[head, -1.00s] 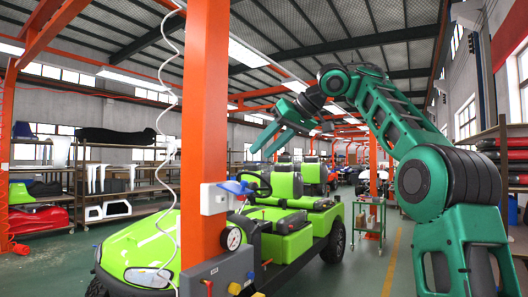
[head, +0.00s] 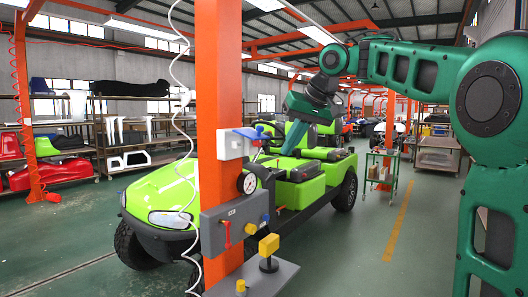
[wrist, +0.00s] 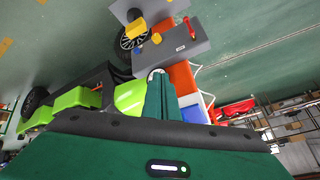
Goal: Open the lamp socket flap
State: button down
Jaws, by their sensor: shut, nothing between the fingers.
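My gripper (head: 293,143) is shut and empty, with its fingers pointing down to the right of the orange post in the head view. Its closed fingers also show in the wrist view (wrist: 161,90), with the post and control box beyond them. A white box (head: 231,145) is fixed to the post, with a blue part (head: 247,133) at its upper right. The white box (wrist: 190,100) and blue part (wrist: 194,114) also show to the right of the fingers in the wrist view. I cannot tell which part is the lamp socket flap. My gripper touches none of these.
The orange post (head: 209,100) carries a gauge (head: 247,183) and a grey control box (head: 235,222) with a red lever. A green cart (head: 165,200) stands behind.

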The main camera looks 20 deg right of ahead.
jog(key=s+d+f+m+g+h, duration=0.15)
jog(key=s+d+f, duration=0.25)
jog(key=s+f, duration=0.7)
jog(key=s+d+f+m+g+h, duration=0.1)
jog(key=s+d+f+m+g, duration=0.3)
jog(key=s+f, duration=0.75)
notch_tip(320, 180, down, 12)
jog(key=a, duration=0.1)
jog(key=w+a+f+m+t+y, duration=0.3)
jog(key=w+a+f+m+y, duration=0.15)
jog(key=w+a, duration=0.6)
jog(key=w+a+r+m+t+y, duration=0.3)
jog(key=w+a+r+m+y, duration=0.1)
jog(key=w+a+r+y, duration=0.25)
jog(key=w+d+r+m+t+y, duration=0.1)
jog(key=w+d+r+m+t, duration=0.15)
jog(key=r+m+t, duration=0.35)
jog(key=w+d+r+m+t+y, duration=0.15)
jog(key=d+r+m, duration=0.25)
jog(key=r, duration=0.5)
jog(key=w+d+r+m+t, duration=0.3)
jog(key=d+r+m+t, duration=0.1)
jog(key=r, duration=0.3)
jog(key=w+a+r, duration=0.5)
jog(key=w+r, duration=0.1)
jog(key=r, duration=0.2)
jog(key=shift+r, duration=0.25)
